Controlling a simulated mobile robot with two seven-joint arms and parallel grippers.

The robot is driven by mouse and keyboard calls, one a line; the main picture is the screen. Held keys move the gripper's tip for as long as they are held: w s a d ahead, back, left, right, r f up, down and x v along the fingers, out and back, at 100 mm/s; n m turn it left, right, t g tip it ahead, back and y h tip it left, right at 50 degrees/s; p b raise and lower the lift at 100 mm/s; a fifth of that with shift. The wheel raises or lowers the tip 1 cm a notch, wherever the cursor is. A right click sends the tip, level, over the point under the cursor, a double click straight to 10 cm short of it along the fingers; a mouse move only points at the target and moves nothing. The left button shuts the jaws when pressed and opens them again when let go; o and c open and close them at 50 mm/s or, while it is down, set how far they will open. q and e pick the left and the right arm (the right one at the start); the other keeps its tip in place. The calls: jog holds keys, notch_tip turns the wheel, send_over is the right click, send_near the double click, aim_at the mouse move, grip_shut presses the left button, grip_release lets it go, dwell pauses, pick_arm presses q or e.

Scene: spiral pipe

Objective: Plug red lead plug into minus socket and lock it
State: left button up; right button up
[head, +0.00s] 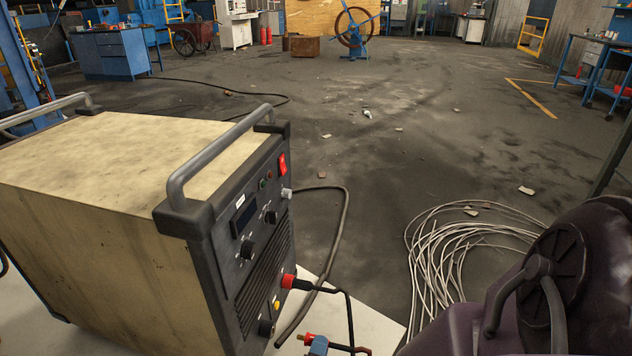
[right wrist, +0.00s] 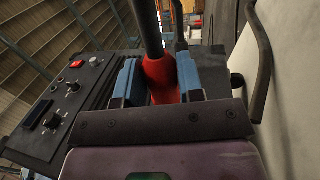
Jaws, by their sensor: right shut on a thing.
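The welding machine (head: 90,190) stands at the left with its dark front panel (head: 262,240) facing right. A red plug with a black lead (head: 288,281) sits at a socket on the lower panel; whether it is locked cannot be told. Below it is a dark round socket (head: 265,328). My right gripper (head: 318,346) has blue fingers and is shut on a second red plug (head: 307,338), whose brass tip points toward the panel, apart from it. The right wrist view shows the held red plug (right wrist: 160,78) between the blue fingers. The socket marks are unreadable. My left gripper is out of view.
The machine stands on a pale surface (head: 375,328). A grey hose (head: 340,225) curves beside the panel. A coil of pale cable (head: 450,240) lies on the floor near my right arm. The floor beyond is mostly clear, with small debris.

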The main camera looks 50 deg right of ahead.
aim_at(305, 342)
jog(key=shift+s+a, duration=0.1)
jog(key=shift+s, duration=0.05)
jog(key=shift+w+a+f+b, duration=0.1)
jog(key=shift+w+a+b, duration=0.25)
jog(key=shift+w, duration=0.45)
jog(key=shift+w+a+f+b, duration=0.1)
jog(key=shift+w+a+b, duration=0.15)
jog(key=shift+w, duration=0.5)
jog(key=shift+w+a+r, duration=0.1)
jog(key=shift+w+a, duration=0.15)
jog(key=shift+w, duration=0.3)
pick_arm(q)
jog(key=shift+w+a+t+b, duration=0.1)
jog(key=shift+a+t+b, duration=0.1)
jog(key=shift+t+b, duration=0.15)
pick_arm(e)
jog(key=shift+w+a, duration=0.2)
jog(key=shift+w, duration=0.35)
jog(key=shift+r, duration=0.1)
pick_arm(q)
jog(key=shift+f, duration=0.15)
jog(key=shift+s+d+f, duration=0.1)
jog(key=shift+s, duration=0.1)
pick_arm(e)
jog(key=shift+w, duration=0.1)
